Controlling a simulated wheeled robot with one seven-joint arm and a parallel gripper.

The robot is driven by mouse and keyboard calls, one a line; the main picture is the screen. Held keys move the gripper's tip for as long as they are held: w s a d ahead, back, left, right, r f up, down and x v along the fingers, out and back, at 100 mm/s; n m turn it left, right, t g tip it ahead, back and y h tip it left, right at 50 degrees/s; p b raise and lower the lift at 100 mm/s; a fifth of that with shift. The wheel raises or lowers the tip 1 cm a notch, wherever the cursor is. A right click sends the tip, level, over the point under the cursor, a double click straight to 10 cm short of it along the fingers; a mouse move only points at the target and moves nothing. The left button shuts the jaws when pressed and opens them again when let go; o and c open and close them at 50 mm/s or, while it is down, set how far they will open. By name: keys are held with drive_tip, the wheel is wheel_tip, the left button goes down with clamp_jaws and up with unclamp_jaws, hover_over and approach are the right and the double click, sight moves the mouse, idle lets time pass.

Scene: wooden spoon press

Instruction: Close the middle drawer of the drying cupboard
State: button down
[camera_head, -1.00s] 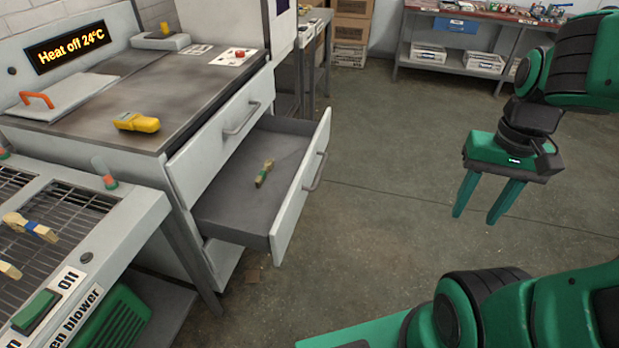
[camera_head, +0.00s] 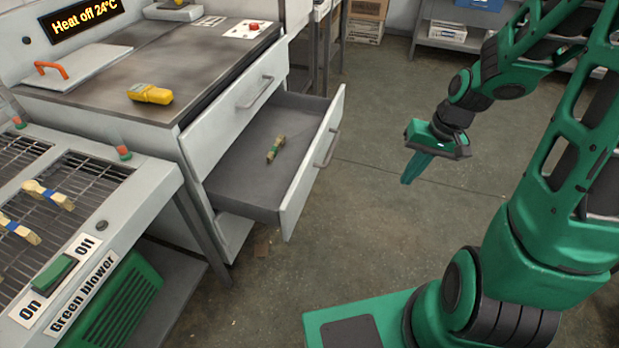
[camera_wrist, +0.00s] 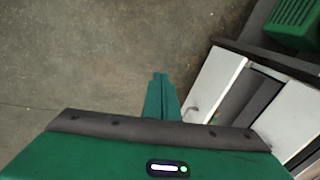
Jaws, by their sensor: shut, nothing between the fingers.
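The drying cupboard (camera_head: 150,62) is a pale cabinet with a dark top. Its middle drawer (camera_head: 313,165) is pulled well out and has a white front with a grey bar handle. A small wooden spoon with a green band (camera_head: 275,149) lies inside it. The closed drawer (camera_head: 235,105) sits above. My gripper (camera_head: 406,182) is shut and empty, in the air to the right of the drawer front and apart from it. In the wrist view the closed fingers (camera_wrist: 160,78) point over bare floor, and the white drawer front (camera_wrist: 214,88) shows to their right.
The green blower table (camera_head: 120,185) with wooden spoons on its grille stands at the left. A yellow device (camera_head: 150,94) lies on the cupboard top. A bench (camera_head: 450,40) is at the back. The floor (camera_head: 370,240) right of the drawer is clear.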

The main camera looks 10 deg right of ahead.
drive_tip(key=w+a+f+t+y, duration=0.1)
drive_tip(key=w+a+f+y, duration=0.2)
drive_tip(key=w+a+f, duration=0.4)
drive_tip(key=m+t+y, duration=0.2)
drive_tip(key=t+y, duration=0.1)
approach(300, 181)
drive_tip(key=d+f+x, duration=0.1)
drive_tip(key=x, duration=0.4)
drive_tip(key=shift+w+a+r, duration=0.2)
drive_tip(key=shift+a, duration=0.45)
